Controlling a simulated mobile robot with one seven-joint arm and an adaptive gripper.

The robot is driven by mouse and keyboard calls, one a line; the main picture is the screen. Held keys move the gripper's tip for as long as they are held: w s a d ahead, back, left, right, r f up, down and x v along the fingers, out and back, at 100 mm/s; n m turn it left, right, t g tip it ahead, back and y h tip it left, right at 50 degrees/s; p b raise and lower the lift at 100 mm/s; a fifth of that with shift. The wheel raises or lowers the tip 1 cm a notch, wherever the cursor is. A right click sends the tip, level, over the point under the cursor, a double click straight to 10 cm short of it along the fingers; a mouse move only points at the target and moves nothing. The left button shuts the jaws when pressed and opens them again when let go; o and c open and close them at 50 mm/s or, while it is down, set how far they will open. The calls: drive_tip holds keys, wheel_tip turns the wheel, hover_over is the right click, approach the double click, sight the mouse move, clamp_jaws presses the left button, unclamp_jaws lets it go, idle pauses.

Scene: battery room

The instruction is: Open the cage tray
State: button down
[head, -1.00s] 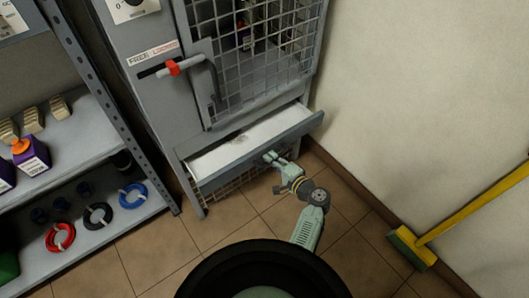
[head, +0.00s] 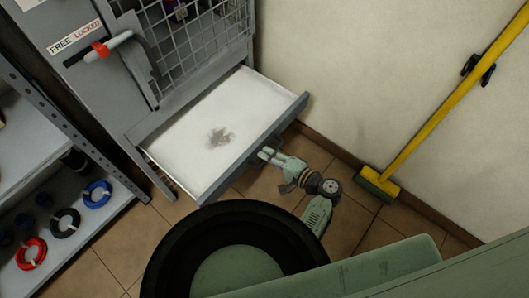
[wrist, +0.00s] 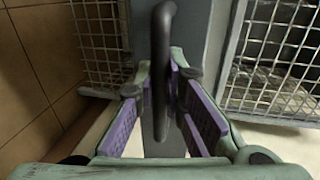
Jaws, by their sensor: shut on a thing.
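The cage tray (head: 190,128) is a shallow grey drawer with a white bottom and a dark smudge on it. It stands pulled well out of the cage cabinet in the head view. My gripper (head: 264,155) is at the tray's front, at its handle. In the wrist view my gripper (wrist: 163,108) has its purple-padded fingers on both sides of the dark bar handle (wrist: 161,70) and is shut on it. The tray's white bottom (wrist: 275,142) shows at the lower right there.
The mesh cage door (head: 205,40) above the tray is closed, with a red-tipped lever (head: 102,49) beside FREE/LOCKED lettering. A shelf with cable coils (head: 65,222) stands at left. A yellow-handled broom (head: 410,140) leans on the right wall. Tiled floor (head: 120,245) is free in front.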

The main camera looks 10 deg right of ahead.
drive_tip(key=c, duration=1.6)
unclamp_jaws()
drive_tip(key=shift+c, duration=0.2)
drive_tip(key=v, duration=1.2)
